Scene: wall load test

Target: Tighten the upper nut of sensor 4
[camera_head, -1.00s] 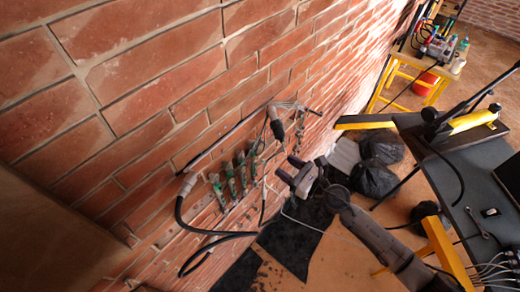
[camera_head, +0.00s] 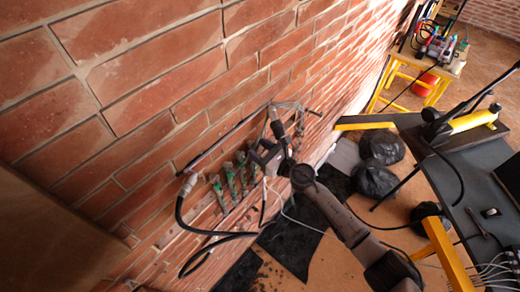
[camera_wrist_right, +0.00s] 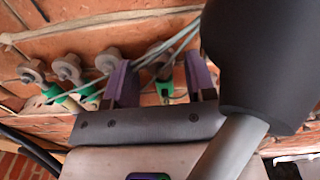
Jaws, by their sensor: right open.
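Several green sensors with grey nuts stand in a row on the brick wall; one shows at the left of the row (camera_head: 217,190). No sensor numbers are legible. My right gripper (camera_head: 262,154) is at the right end of the row, close to the wall. In the right wrist view, its two purple fingers (camera_wrist_right: 161,82) are apart, with the rightmost visible sensor (camera_wrist_right: 164,89) and its grey nut between them in the picture. I cannot tell whether they touch it. Other nuts (camera_wrist_right: 67,67) show to the left. My left gripper is not in view.
A black hose (camera_head: 212,232) loops below the sensors. A bar (camera_head: 225,138) and a dark cylindrical tool (camera_head: 277,128) are close to my gripper. Thin cables (camera_wrist_right: 175,45) cross near the fingers. Black bags (camera_head: 376,180) and a dark table (camera_head: 450,170) are to the right.

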